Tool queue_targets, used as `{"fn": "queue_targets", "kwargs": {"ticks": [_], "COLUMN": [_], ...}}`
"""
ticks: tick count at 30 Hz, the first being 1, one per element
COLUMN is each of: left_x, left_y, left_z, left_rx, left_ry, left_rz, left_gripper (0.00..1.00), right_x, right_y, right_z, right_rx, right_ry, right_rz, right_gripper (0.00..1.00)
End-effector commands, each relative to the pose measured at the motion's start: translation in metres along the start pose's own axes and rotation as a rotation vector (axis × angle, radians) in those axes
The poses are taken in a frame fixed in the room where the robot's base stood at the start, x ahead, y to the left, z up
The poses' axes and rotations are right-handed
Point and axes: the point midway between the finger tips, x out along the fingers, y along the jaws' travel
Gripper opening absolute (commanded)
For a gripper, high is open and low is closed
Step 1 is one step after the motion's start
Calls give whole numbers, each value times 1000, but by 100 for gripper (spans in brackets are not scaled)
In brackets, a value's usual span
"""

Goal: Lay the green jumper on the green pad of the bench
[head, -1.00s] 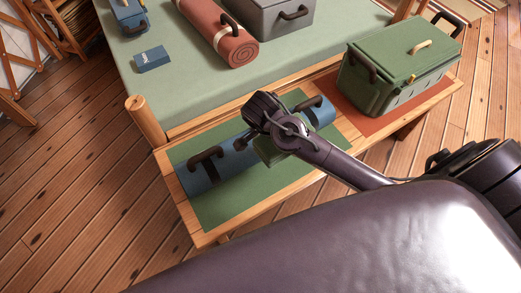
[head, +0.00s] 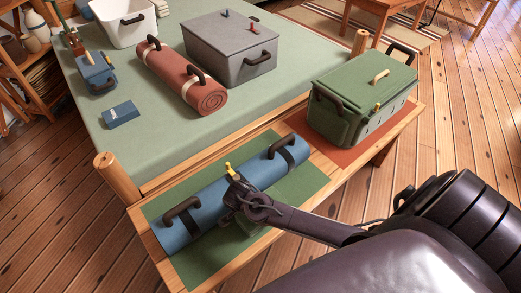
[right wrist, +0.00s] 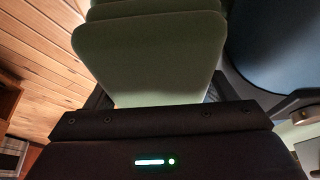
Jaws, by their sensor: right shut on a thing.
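The green jumper (head: 252,224) is a folded green bundle, mostly hidden under my right gripper (head: 241,204) in the head view. In the right wrist view the jumper (right wrist: 150,50) fills the space in front of the jaws as stacked folds. My right gripper is shut on it. The green pad (head: 312,180) covers the left part of the wooden bench (head: 162,265). A blue roll (head: 205,203) with dark handles lies along this pad, and the gripper is over the roll's front side. I cannot tell whether the jumper touches pad or roll. My left gripper is out of view.
A green lidded box (head: 345,115) stands on the bench's orange-red pad (head: 385,143). Behind is a bed (head: 150,150) with a red roll (head: 180,75), a grey case (head: 230,50), a white bin (head: 128,30) and blue items. Bare pad shows right of and in front of the blue roll.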

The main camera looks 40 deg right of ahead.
Motion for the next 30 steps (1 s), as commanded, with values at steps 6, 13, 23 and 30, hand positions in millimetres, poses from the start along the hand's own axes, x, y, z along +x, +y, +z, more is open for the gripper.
{"fn": "queue_targets", "kwargs": {"ticks": [6,13,23,30], "left_x": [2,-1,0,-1], "left_y": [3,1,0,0], "left_z": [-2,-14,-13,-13], "left_rx": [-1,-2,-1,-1], "left_ry": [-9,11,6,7], "left_rz": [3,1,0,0], "left_gripper": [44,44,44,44], "right_x": [26,27,30,26], "right_y": [0,0,0,0], "right_z": [11,11,12,11], "right_rx": [0,0,-2,-1], "right_ry": [1,0,0,1], "right_rz": [0,0,1,0], "right_gripper": [48,48,86,86]}}
